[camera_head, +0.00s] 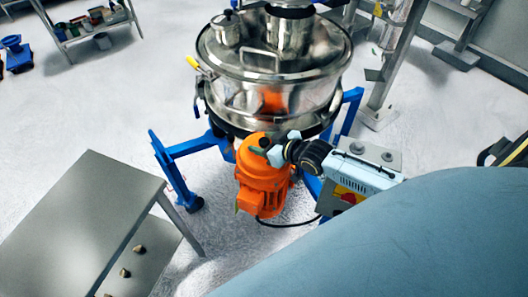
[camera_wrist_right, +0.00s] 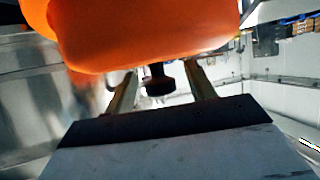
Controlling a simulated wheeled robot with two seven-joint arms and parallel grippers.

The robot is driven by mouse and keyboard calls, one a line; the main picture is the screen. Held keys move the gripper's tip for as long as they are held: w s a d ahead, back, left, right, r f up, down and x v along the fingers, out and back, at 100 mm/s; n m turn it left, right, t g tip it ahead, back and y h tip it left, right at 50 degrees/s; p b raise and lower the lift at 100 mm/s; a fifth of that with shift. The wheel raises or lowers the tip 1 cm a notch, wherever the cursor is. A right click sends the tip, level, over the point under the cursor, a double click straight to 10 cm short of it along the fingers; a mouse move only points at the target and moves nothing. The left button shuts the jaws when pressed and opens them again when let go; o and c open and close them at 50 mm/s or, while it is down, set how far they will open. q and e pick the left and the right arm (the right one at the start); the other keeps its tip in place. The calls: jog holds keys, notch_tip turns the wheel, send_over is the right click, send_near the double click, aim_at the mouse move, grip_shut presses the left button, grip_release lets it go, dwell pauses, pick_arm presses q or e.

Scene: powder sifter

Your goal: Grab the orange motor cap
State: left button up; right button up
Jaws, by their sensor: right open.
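The orange motor (camera_head: 262,182) is mounted at the front of the steel sifter, below its drum; I cannot make out a separate orange cap. A small dark knob (camera_head: 264,142) shows at its top. My right gripper (camera_head: 279,146) is open at the upper right of the motor, close to the knob. In the right wrist view the orange housing (camera_wrist_right: 150,35) fills the top, and the dark knob (camera_wrist_right: 158,79) shows between the two spread fingers. I cannot tell whether they touch it. My left gripper is not in view.
The steel sifter (camera_head: 275,65) stands on a blue frame (camera_head: 185,148) behind the motor. A grey control box (camera_head: 358,172) is right of the gripper. A grey table (camera_head: 85,205) stands at the lower left. The floor between table and sifter is mostly clear.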

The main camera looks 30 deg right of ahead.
grip_shut()
jog(key=shift+r, duration=0.1)
